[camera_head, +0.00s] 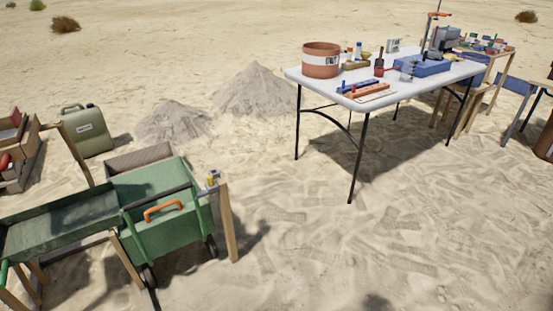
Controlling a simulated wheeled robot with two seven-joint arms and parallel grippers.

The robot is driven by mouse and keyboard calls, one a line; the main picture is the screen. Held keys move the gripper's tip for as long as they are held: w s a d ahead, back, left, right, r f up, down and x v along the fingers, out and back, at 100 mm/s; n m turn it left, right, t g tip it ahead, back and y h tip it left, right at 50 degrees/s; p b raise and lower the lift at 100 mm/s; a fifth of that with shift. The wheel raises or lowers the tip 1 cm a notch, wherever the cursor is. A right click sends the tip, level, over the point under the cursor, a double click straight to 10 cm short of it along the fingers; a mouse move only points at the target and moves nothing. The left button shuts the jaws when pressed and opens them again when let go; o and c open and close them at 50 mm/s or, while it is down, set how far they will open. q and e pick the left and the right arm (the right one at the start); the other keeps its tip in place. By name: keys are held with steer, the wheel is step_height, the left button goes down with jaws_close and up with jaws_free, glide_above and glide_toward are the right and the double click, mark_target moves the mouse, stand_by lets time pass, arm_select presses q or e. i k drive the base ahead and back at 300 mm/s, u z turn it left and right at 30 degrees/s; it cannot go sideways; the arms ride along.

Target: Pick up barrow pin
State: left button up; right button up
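A green barrow (160,249) stands at the lower left, with a dark wheel on the sand. An orange bar-shaped piece (163,210) shows on its near side. A small grey and yellow item (213,179) sits at the top of a wooden post beside the barrow. I cannot tell which of these, if either, is the barrow pin. Neither of my grippers is in view.
A green sieve-like tray (65,222) on wooden legs adjoins the barrow. A white folding table (440,82) with an orange bucket (321,60) and tools stands at the upper right. A jerrycan (88,131) and sand piles (254,92) lie behind. The foreground sand is clear.

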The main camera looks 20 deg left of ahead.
mark_target(210, 177)
steer(key=u, duration=0.05)
steer(key=i, duration=1.3)
steer(key=u, duration=0.5)
